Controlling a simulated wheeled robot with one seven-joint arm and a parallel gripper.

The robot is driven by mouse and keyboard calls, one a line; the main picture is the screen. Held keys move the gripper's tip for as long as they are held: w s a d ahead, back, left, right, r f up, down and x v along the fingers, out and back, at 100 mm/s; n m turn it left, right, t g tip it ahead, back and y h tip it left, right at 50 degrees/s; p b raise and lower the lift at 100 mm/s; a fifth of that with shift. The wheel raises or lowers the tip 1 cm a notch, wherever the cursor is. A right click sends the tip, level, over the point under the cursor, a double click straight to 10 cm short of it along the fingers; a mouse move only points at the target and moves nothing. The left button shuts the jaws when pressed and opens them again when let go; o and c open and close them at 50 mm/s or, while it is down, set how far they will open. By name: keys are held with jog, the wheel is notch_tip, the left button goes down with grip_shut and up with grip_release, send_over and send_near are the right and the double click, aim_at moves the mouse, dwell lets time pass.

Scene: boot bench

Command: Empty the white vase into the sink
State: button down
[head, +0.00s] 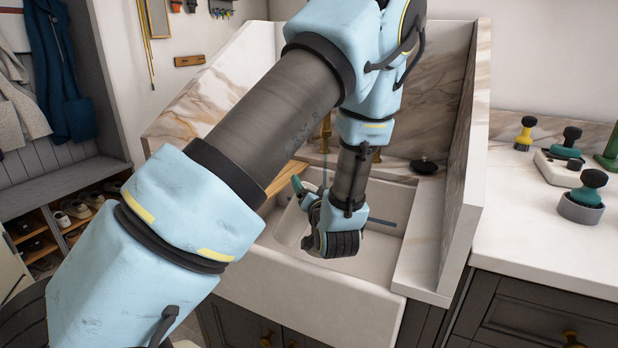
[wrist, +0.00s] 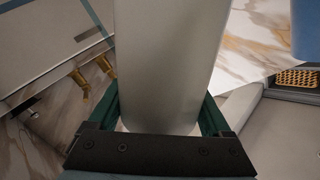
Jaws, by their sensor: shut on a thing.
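The white vase (wrist: 170,60) is a smooth, pale cylinder that fills the middle of the wrist view. My gripper (wrist: 160,112) is shut on it, with a dark green finger along each side. In the head view my gripper (head: 302,212) is low over the basin of the white apron-front sink (head: 318,288). The vase is hard to tell from the pale basin there, and its mouth and contents are hidden. I cannot tell its exact tilt. Brass taps (wrist: 76,82) show at the left of the wrist view.
Marble splash walls (head: 462,150) enclose the sink's back and sides. A black plug-like thing (head: 424,166) sits on the ledge behind the basin. A shoe bench (head: 65,190) is at left.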

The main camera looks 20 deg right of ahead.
jog(key=m+p, duration=0.1)
jog(key=m, duration=0.1)
jog(key=f+m+p, duration=0.1)
jog(key=m+p, duration=0.1)
jog(key=d+m+y+p, duration=0.1)
jog(key=m, duration=0.1)
jog(key=shift+f+g+p, duration=0.3)
jog(key=shift+p, duration=0.05)
jog(key=shift+d+f+m+y+p, duration=0.25)
jog(key=shift+m+p, duration=0.25)
jog(key=shift+m, duration=0.45)
jog(key=shift+d+f+m+y+p, duration=0.15)
jog(key=shift+f+m+p, duration=0.3)
jog(key=shift+m, duration=0.45)
jog(key=shift+d+f+m+y+p, duration=0.1)
jog(key=shift+d+f+m+p, duration=0.15)
jog(key=shift+m+p, duration=0.5)
